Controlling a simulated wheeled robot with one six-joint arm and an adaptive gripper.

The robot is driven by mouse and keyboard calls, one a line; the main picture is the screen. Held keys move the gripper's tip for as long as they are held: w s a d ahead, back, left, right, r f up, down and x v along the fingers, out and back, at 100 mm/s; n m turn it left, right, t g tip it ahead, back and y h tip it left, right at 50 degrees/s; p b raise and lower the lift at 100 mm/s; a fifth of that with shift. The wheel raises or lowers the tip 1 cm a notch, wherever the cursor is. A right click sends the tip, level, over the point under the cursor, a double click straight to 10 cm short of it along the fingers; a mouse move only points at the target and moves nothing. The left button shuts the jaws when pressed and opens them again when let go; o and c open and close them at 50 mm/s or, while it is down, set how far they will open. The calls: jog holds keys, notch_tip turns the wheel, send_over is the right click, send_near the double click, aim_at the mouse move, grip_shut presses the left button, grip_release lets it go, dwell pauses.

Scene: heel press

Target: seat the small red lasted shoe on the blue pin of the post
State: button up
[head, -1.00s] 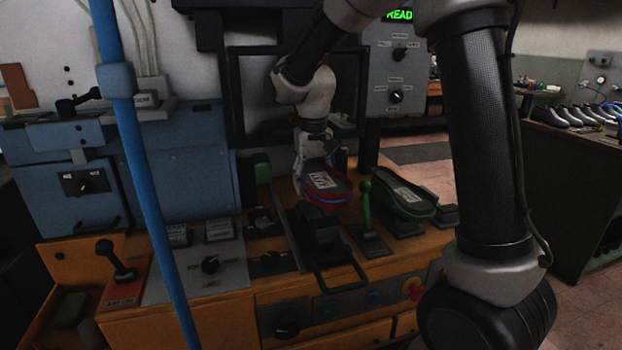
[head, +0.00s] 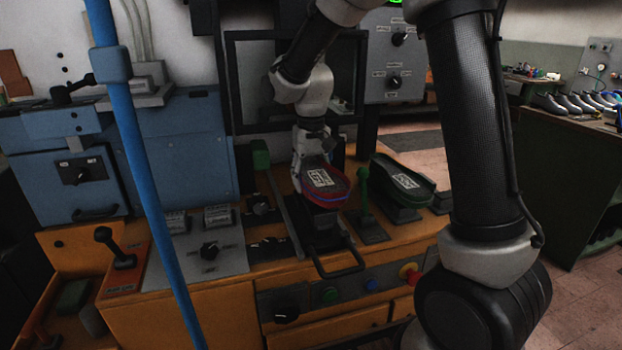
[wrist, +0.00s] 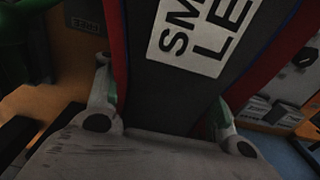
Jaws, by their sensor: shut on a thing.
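The small red lasted shoe (head: 327,184) has a dark sole with a white label and a blue line at its rim, and it is sole up. My gripper (head: 303,181) is shut on it. In the wrist view the shoe (wrist: 150,95) lies between the two fingers of my gripper (wrist: 168,112), and its label reads "SM" and "LE". In the head view the shoe is over the black post (head: 325,232) on the orange bench. The blue pin is hidden, so I cannot tell whether the shoe touches it.
A green-rimmed shoe (head: 404,182) sits sole up to the right. A blue upright pole (head: 140,170) crosses the left side. A black bar handle (head: 342,266) sticks out in front of the post.

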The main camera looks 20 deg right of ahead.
jog(key=shift+f, duration=0.55)
jog(key=o, duration=1.3)
notch_tip(320, 180, up, 12)
jog(key=shift+r, duration=0.1)
